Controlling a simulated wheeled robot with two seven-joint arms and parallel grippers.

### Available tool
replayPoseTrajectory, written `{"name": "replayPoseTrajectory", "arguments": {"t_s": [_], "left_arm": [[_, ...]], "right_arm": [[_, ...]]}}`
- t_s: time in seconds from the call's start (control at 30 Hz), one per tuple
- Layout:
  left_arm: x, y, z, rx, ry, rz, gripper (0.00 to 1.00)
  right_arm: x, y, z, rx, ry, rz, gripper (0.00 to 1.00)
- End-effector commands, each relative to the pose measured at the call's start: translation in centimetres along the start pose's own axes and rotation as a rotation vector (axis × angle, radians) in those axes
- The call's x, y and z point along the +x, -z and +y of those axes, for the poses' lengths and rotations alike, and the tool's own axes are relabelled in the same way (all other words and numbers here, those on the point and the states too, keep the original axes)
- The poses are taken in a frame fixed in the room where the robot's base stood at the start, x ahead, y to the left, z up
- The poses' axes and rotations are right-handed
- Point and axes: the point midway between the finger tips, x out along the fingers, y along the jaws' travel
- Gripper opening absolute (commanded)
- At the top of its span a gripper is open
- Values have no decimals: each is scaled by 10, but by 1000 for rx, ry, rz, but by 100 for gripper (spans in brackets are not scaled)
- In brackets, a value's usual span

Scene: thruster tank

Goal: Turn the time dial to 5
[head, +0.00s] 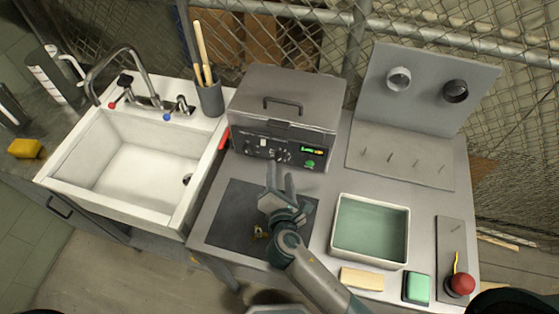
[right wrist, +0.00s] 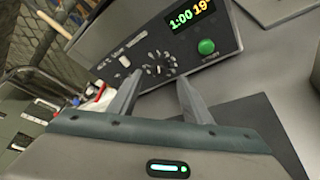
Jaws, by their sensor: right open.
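The thruster tank (head: 286,95) is a grey lidded box with a dark front control panel (head: 262,148). In the right wrist view, the time dial (right wrist: 161,63) is a small dark knob ringed by pale marks; its pointer setting is too small to read. Right of it are a display (right wrist: 191,15) showing 1:00 and 19°, and a round green button (right wrist: 206,46). My right gripper (head: 280,174) is open and empty, its fingers pointing at the panel. In the right wrist view, the fingertips (right wrist: 158,80) sit either side of the dial, apparently short of it. My left gripper is out of view.
A dark mat (head: 225,215) with a small brass-coloured item lies below my right gripper. A green-bottomed tray (head: 339,253) stands to the right, a white sink (head: 130,155) to the left. A pegged board (head: 398,160) and a red knob (head: 462,284) are farther right.

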Motion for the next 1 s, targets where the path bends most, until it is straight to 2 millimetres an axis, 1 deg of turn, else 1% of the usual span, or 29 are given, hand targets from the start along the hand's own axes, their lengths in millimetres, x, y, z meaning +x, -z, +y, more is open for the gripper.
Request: {"name": "replayPoseTrajectory", "arguments": {"t_s": [0.03, 0.1, 0.3, 0.5, 0.73, 0.77, 0.8, 0.87, 0.9, 0.93, 1.0], "left_arm": [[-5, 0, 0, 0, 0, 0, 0], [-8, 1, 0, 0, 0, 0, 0], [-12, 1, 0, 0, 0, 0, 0], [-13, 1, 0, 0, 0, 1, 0], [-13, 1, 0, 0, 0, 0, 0], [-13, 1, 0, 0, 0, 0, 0], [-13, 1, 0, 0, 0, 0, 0], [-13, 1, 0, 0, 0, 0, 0], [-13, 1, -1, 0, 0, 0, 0], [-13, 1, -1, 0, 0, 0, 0], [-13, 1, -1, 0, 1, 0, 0]], "right_arm": [[9, -2, 2, -3, -1, -1, 45], [20, -2, 2, -2, 1, 0, 45], [41, -1, 1, -1, 0, 0, 45], [48, 0, 0, 1, 1, 1, 45], [48, 0, 0, 1, 0, 1, 45], [48, 0, 0, 1, 0, 1, 42], [48, 0, 0, 1, 0, 1, 33], [48, 0, 0, 1, 0, 1, 18], [48, 0, 0, 1, 0, 1, 9], [48, 0, 0, 1, 1, 1, 4], [48, 0, 0, 1, 1, 1, 4]]}}
